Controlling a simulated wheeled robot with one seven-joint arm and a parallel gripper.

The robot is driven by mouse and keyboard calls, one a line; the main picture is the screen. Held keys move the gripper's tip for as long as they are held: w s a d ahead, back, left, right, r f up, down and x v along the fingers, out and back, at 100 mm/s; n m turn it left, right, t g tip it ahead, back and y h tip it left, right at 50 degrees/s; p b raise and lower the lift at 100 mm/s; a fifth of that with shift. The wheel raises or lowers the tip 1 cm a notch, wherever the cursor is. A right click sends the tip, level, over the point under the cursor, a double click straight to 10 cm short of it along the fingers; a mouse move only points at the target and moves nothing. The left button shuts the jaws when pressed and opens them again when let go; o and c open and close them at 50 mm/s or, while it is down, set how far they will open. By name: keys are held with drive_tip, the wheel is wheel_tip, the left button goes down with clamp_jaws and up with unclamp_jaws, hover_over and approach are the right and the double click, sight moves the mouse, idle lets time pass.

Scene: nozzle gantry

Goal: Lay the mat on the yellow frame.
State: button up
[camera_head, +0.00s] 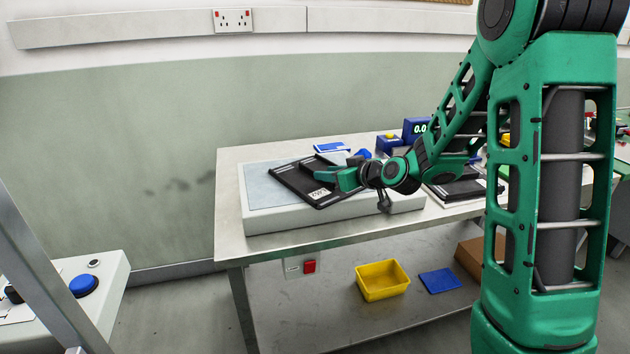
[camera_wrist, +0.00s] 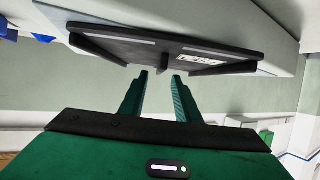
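A flat black tray-like piece with raised edges and a white label (camera_head: 290,178) lies on a pale raised slab on the bench; I cannot tell whether it is the mat. It also shows in the wrist view (camera_wrist: 130,48). My gripper (camera_head: 325,174) is at its right side in the head view. In the wrist view my gripper (camera_wrist: 160,75) has its green fingers apart, close to the black piece's edge, with nothing clearly held; contact cannot be told. A flat blue piece (camera_head: 438,281) lies on the lower shelf. No yellow frame is clearly visible.
The pale slab (camera_head: 275,220) stands on the bench (camera_head: 228,205). A blue-and-white item (camera_head: 331,147) and a blue display box (camera_head: 416,128) are behind. A yellow bin (camera_head: 383,280) is on the lower shelf. Another black tray (camera_head: 460,188) lies right of my gripper.

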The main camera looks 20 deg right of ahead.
drive_tip(key=shift+x, duration=2.25)
drive_tip(key=shift+r, duration=0.1)
clamp_jaws()
